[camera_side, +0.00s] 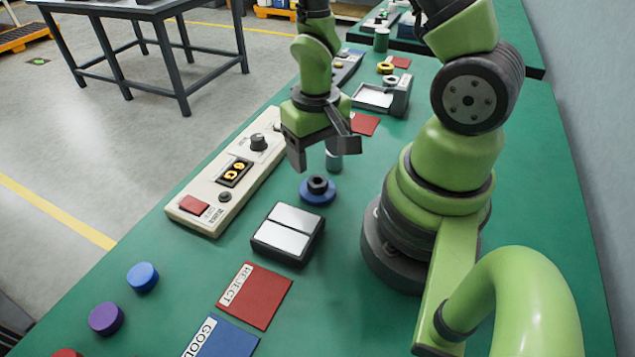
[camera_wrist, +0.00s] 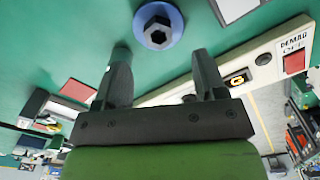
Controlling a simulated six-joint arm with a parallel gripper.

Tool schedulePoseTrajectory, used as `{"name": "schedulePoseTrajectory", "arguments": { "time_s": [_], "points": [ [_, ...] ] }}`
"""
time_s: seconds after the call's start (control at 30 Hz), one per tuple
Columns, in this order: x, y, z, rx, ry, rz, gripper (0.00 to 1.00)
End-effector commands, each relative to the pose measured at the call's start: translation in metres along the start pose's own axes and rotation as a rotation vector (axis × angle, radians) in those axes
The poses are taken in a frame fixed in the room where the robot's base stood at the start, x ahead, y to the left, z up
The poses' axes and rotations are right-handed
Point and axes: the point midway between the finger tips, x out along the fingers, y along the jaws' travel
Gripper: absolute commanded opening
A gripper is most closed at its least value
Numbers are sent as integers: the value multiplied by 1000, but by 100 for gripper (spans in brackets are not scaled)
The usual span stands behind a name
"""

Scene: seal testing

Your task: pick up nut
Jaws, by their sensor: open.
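My gripper (camera_side: 321,152) is open and empty, above the table and a little behind the nut in the side view. Its two fingers (camera_wrist: 161,62) stand wide apart in the wrist view. Nothing hides the nut.
A beige control box (camera_side: 228,172) with a red button lies left of the nut. A black block with two light plates (camera_side: 287,230) is in front of it. A grey-green cylinder (camera_side: 334,162) stands close behind my fingers. Red REJECT (camera_side: 256,296) and blue GOOD (camera_side: 222,340) mats lie nearer.

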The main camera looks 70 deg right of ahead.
Motion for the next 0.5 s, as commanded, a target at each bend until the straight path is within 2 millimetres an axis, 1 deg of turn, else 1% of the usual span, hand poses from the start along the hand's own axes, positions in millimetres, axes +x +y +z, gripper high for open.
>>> {"name": "schedulePoseTrajectory", "arguments": {
  "time_s": [0.27, 0.5],
  "points": [
    [17, 1, 1, 1, -3, 1, 65],
    [47, 2, 1, 0, -4, 1, 65]
  ]
}}
